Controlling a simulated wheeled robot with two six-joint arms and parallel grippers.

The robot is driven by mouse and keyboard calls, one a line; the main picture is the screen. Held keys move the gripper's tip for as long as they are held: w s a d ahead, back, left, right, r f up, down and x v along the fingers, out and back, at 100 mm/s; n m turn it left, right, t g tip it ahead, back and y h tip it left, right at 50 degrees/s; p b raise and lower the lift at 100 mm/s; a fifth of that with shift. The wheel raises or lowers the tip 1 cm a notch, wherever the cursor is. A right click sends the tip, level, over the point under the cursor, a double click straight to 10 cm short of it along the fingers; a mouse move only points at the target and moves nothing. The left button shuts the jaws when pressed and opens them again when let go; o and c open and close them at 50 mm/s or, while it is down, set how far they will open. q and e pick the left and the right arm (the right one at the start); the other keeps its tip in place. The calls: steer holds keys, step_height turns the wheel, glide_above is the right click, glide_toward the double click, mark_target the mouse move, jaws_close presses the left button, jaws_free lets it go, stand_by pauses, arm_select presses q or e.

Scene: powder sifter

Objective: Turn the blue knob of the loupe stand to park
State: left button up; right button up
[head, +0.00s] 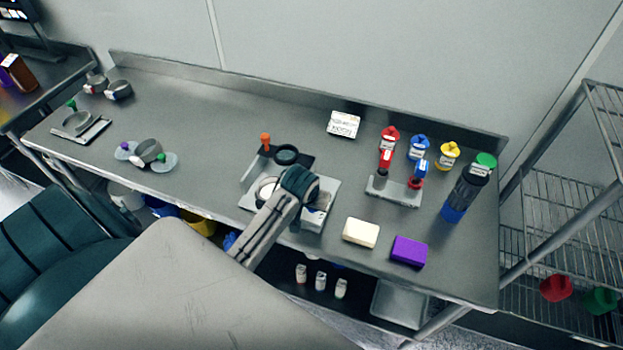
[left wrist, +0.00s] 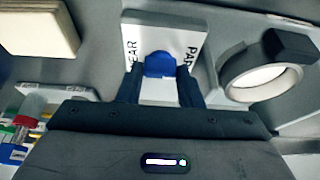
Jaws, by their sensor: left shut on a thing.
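The blue knob (left wrist: 160,65) sits in the middle of a white label plate (left wrist: 189,27) on the loupe stand. The plate's lettering is partly covered; "EAR" shows on the left and "PA" on the right. My left gripper (left wrist: 160,82) is shut on the knob, with one dark finger on each side. In the head view the grey loupe stand (head: 327,189) is near the table's front edge. My left gripper and wrist (head: 300,183) cover part of it, and the knob is hidden there. A ring-shaped part (left wrist: 226,82) stands beside the plate. My right gripper is not in view.
A black stand with a dark lens (head: 286,155) and an orange knob (head: 265,138) is just behind. A cream block (head: 361,232) and a purple block (head: 409,250) lie to the right. Coloured bottles (head: 448,156) stand at the back right.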

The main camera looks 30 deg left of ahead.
arm_select(q)
steer(key=o, duration=1)
steer(key=shift+r, duration=0.1)
steer(key=shift+b+v, duration=1.35)
steer(key=shift+v, duration=4)
